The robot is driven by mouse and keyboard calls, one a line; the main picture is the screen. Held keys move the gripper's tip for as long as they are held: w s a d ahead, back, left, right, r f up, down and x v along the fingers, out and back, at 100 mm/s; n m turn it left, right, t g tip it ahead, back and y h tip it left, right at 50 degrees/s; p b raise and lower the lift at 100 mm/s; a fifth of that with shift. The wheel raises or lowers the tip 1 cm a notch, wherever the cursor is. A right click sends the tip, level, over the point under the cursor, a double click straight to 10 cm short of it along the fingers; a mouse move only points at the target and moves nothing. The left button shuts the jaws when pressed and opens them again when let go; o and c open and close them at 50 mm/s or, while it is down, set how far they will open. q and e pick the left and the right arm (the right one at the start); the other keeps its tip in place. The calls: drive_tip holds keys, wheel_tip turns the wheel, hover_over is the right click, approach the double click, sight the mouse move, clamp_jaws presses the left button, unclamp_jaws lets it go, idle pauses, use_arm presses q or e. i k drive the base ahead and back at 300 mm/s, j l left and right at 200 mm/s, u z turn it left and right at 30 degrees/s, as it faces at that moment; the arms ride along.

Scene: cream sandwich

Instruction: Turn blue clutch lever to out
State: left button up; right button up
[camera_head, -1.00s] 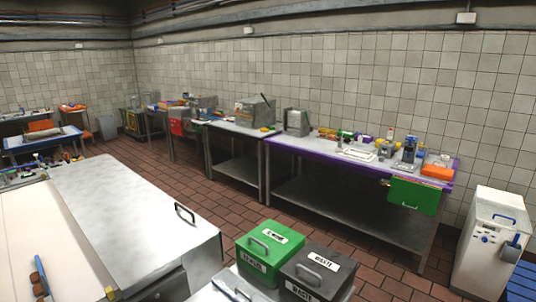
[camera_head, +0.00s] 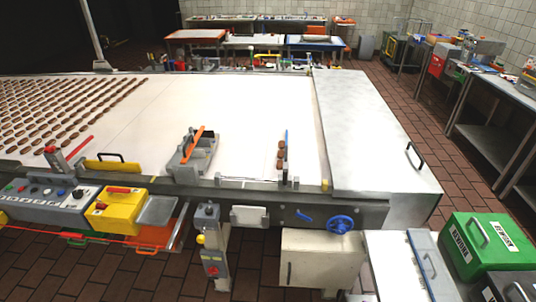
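A small blue lever (camera_head: 304,217), which looks like the clutch lever, sits on the grey front side of the conveyor machine in the head view. It slants, its left end a little higher than its right. A blue handwheel (camera_head: 341,224) is just to its right. Any marking for its positions is too small to read. Neither of my grippers is in the head view.
A control panel (camera_head: 45,205) and a yellow box (camera_head: 117,211) stand along the front left. A grey post with buttons (camera_head: 210,245) is left of the lever. A pale cabinet (camera_head: 322,262) is below it. A green bin (camera_head: 486,246) stands at the right.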

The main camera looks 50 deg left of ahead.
sight(299, 216)
drive_tip(key=u, duration=1.5)
